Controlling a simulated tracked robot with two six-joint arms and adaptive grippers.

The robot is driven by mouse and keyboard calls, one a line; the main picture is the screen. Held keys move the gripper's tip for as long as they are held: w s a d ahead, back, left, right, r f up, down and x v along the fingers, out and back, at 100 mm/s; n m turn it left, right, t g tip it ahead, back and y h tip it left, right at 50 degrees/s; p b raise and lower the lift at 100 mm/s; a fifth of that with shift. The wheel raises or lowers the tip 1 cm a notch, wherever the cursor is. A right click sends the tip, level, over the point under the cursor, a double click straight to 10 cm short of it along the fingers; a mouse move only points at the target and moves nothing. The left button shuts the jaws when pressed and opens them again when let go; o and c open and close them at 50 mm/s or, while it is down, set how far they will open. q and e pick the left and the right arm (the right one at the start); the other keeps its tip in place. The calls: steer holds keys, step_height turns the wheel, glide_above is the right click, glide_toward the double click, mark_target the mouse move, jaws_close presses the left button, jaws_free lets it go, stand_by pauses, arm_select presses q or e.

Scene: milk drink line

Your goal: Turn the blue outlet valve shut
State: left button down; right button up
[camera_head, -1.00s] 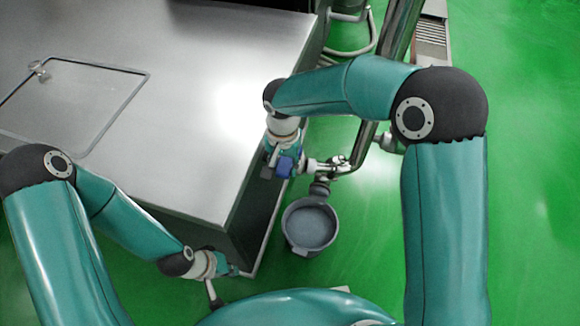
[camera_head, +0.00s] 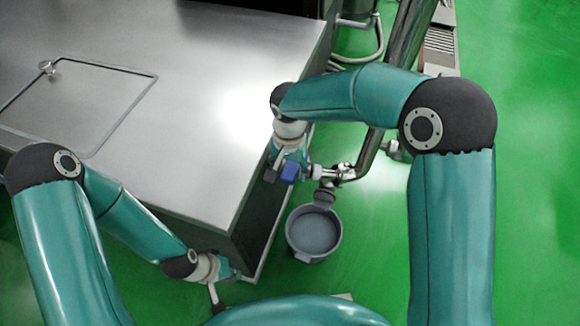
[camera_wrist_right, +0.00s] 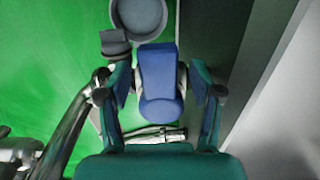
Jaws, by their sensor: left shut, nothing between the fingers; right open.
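The blue outlet valve handle (camera_head: 289,172) shows beside the table's right side, on the steel pipe fitting (camera_head: 330,172). In the right wrist view the blue handle (camera_wrist_right: 158,88) lies between the two fingers of my right gripper (camera_wrist_right: 162,80). That gripper is open, with a finger on each side and visible gaps to the handle. In the head view my right gripper (camera_head: 284,166) is partly hidden by its own wrist and is right at the handle. My left gripper (camera_head: 216,297) is shut and empty, low beside the table's near corner, away from the valve.
A grey bucket (camera_head: 313,232) stands on the green floor just below the pipe outlet. The steel table (camera_head: 190,110) with a lid panel (camera_head: 85,100) fills the left. A thick steel pipe (camera_head: 400,60) rises behind my right arm. Open floor lies to the right.

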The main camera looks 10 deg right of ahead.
mark_target(289, 171)
steer(key=shift+r, duration=0.1)
step_height(289, 171, up, 12)
stand_by(0.5)
stand_by(0.4)
